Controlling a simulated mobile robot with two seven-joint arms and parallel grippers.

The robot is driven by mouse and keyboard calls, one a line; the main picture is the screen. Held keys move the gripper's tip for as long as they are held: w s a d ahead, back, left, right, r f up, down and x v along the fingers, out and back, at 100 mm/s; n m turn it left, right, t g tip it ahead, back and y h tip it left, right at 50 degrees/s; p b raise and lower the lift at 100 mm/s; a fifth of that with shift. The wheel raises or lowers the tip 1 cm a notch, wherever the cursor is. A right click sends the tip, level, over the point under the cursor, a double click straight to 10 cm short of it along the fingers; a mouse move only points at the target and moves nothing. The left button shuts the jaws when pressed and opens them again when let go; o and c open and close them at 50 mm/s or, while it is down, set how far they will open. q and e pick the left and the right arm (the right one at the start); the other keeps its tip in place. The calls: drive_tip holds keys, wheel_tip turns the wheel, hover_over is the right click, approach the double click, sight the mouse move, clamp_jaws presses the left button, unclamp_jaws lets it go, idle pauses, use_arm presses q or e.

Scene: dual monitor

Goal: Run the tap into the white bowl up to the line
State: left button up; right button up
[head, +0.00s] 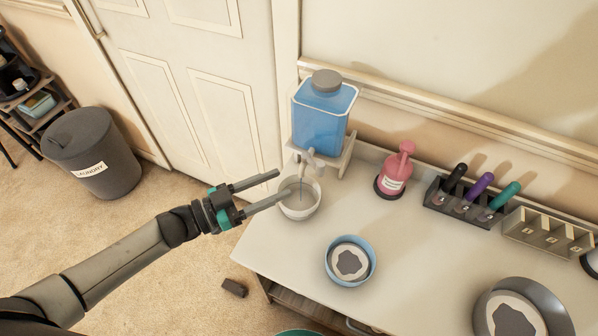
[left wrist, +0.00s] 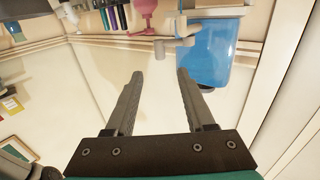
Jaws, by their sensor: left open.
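The white bowl (head: 298,211) stands on the counter's left corner, under the tap (head: 309,160) of a blue water tank (head: 319,122). A thin pale streak shows between the spout and the bowl; I cannot tell if it is running water. The line and the water level cannot be made out. My left gripper (head: 283,183) is open and empty, its fingers pointing at the tap and bowl from the left; one fingertip overlaps the bowl's rim in the picture, and contact is unclear. In the left wrist view the tank (left wrist: 208,55) lies beyond the open fingers. My right gripper is not in view.
On the counter (head: 290,248) are a pink pump bottle (head: 394,172), a rack of markers (head: 462,206), an empty slotted holder (head: 548,235), a blue-rimmed dish (head: 350,285) and a grey dish (head: 545,300). A laundry bin (head: 95,155) stands on the floor.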

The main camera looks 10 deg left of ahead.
use_arm(q)
drive_tip(key=shift+v, duration=2.05)
idle(6.0)
